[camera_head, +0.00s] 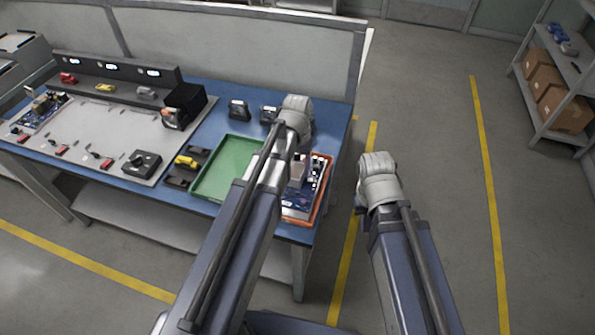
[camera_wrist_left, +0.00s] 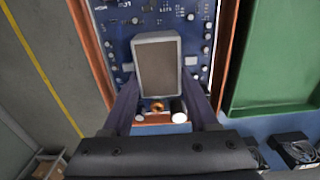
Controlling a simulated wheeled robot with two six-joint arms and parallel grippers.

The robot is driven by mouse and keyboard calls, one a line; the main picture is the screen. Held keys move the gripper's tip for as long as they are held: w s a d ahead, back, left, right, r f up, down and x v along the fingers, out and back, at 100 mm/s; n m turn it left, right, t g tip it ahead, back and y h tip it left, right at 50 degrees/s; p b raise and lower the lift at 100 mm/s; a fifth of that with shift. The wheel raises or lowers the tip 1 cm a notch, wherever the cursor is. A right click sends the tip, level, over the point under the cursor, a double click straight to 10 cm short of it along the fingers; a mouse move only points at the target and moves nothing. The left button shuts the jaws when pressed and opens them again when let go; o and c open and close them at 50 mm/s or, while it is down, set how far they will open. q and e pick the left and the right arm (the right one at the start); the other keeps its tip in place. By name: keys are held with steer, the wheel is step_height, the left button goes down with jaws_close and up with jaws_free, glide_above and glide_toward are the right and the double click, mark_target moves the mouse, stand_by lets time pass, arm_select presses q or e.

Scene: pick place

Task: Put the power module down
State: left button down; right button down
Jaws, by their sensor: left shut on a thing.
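My left gripper (camera_wrist_left: 162,88) points down at a blue circuit board (camera_wrist_left: 120,22) and is shut on a grey box-shaped module with a brownish top, which I take as the power module (camera_wrist_left: 157,66). A finger lies along each side of it. I cannot tell whether its underside touches the board. The board lies in an orange-rimmed tray (camera_wrist_left: 230,42), and this tray (camera_head: 326,196) is at the right end of the blue table in the head view. There my left arm hides the gripper and part of the tray. My right arm is off the table's right side, its gripper hidden.
A green tray (camera_head: 210,181) sits left of the orange one. Black fan units (camera_head: 238,109) stand behind on the blue table (camera_head: 225,118). A grey panel (camera_head: 95,128) with small parts fills the left. Open floor (camera_head: 420,90) lies right of the table.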

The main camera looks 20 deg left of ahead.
mark_target(297, 166)
arm_select(q)
steer(key=shift+f, duration=0.1)
steer(key=shift+f, duration=0.15)
steer(key=shift+c, duration=0.8)
jaws_free()
step_height(297, 166, up, 13)
steer(key=p, duration=1.2)
steer(key=s+d+m+y, duration=0.1)
steer(key=s+d+m, duration=0.2)
steer(key=s+d, duration=0.7)
steer(key=s, duration=0.4)
steer(key=shift+s+d+f, duration=0.2)
steer(key=shift+d, duration=0.05)
